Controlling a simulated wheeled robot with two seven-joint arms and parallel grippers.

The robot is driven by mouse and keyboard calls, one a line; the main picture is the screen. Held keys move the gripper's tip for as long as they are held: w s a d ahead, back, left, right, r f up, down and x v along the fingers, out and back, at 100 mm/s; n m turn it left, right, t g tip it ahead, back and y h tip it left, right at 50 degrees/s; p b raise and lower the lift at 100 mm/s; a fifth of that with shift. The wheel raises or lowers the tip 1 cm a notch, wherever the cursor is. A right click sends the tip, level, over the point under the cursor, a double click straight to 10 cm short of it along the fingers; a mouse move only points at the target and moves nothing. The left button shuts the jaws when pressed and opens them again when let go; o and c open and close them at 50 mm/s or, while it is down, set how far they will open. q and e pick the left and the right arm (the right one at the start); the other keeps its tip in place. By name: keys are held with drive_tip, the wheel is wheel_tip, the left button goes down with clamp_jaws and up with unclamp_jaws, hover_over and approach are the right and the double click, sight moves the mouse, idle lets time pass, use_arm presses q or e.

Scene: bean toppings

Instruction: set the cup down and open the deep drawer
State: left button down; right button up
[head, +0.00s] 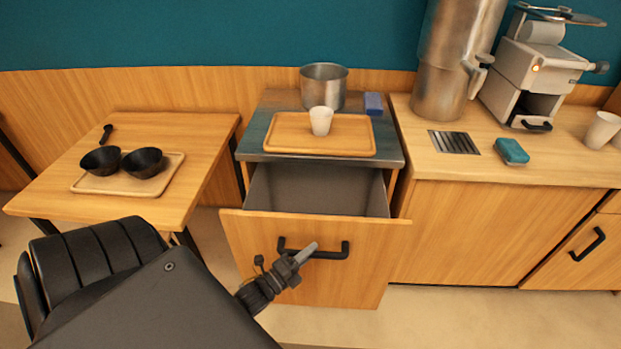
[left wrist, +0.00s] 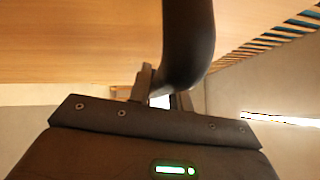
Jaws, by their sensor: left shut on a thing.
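A white cup (head: 321,120) stands upright on the wooden tray (head: 278,145) on top of the drawer cabinet. The deep drawer (head: 330,270) is pulled out, and its grey inside shows below the counter top. Its black handle (head: 333,251) is on the wooden front. My left gripper (head: 302,256) is at the handle, shut on it. The left wrist view shows the handle (left wrist: 188,45) close up, between the fingers. My right gripper is in neither view.
A steel pot (head: 324,84) and a blue block (head: 373,103) stand behind the tray. On the left, a table (head: 200,130) bears a tray with two black bowls (head: 143,162). A black chair (head: 90,262) stands before it. A steel urn (head: 445,70) and a machine (head: 530,75) are at right.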

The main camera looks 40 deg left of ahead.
use_arm(q)
drive_tip(key=shift+s+d+p, duration=0.2)
drive_tip(key=shift+s+d, duration=0.4)
drive_tip(key=shift+s, duration=0.2)
drive_tip(key=shift+s+d+p, duration=0.2)
drive_tip(key=shift+s+d, duration=0.35)
drive_tip(key=shift+s, duration=0.25)
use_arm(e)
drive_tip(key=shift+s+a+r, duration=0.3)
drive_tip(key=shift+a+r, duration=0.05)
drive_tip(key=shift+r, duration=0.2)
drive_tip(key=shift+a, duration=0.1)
use_arm(q)
drive_tip(key=c, duration=1.3)
unclamp_jaws()
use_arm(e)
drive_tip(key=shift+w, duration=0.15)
use_arm(q)
drive_tip(key=s+a+f+b, duration=0.1)
drive_tip(key=s, duration=0.9)
drive_tip(key=shift+s+a+f+b, duration=0.2)
drive_tip(key=shift+s+a+b, duration=0.1)
drive_tip(key=shift+b, duration=0.1)
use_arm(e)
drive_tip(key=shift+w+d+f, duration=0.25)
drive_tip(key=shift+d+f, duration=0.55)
